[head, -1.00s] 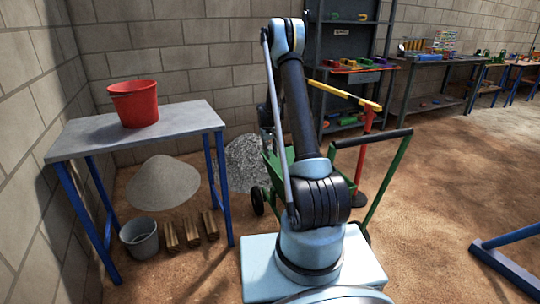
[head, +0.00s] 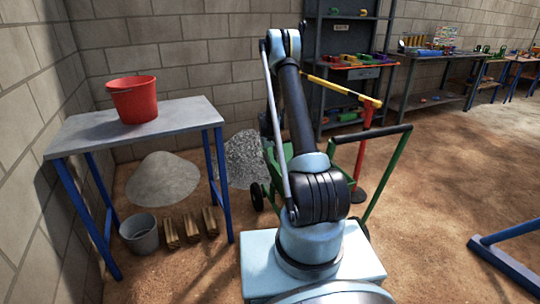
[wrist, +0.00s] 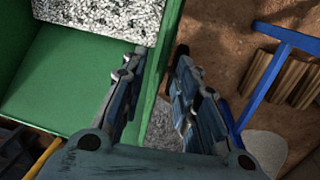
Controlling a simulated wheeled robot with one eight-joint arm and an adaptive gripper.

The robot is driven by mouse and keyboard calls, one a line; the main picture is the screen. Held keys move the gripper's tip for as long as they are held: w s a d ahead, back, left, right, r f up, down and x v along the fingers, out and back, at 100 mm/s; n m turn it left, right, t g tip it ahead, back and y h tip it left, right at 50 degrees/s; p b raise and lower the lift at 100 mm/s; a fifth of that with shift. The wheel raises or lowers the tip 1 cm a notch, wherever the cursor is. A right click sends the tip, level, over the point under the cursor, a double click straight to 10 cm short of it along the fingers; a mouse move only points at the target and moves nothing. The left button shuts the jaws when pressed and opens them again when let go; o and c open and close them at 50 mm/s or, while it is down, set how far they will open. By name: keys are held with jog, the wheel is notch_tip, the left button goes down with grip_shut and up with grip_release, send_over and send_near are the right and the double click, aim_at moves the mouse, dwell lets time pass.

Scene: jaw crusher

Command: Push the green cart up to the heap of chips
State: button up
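The green cart (head: 286,152) stands behind my arm in the head view, partly hidden by it. Its black-gripped handle (head: 370,136) reaches to the right. The grey heap of chips (head: 243,160) lies by the wall just left of the cart. The gap at the cart's front is partly hidden. In the wrist view the green tray (wrist: 60,75) fills the left, with the speckled chips (wrist: 105,14) at its upper edge; I cannot tell whether they touch. My gripper (wrist: 160,62) is open, its fingers on either side of the tray's side wall; contact is unclear.
A table (head: 90,135) with a red bucket (head: 133,103) stands at left. Under it are a smoother grey heap (head: 163,178), a grey bucket (head: 140,235) and wooden blocks (head: 190,226). A red post (head: 363,150) with a yellow bar stands behind the cart. Open floor lies right.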

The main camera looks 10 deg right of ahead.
aim_at(274, 175)
jog(key=f, duration=0.3)
jog(key=d+f, duration=0.1)
jog(key=f, duration=0.6)
jog(key=shift+w+d+f, duration=0.15)
jog(key=shift+d+f, duration=0.05)
jog(key=shift+f, duration=0.2)
grip_shut()
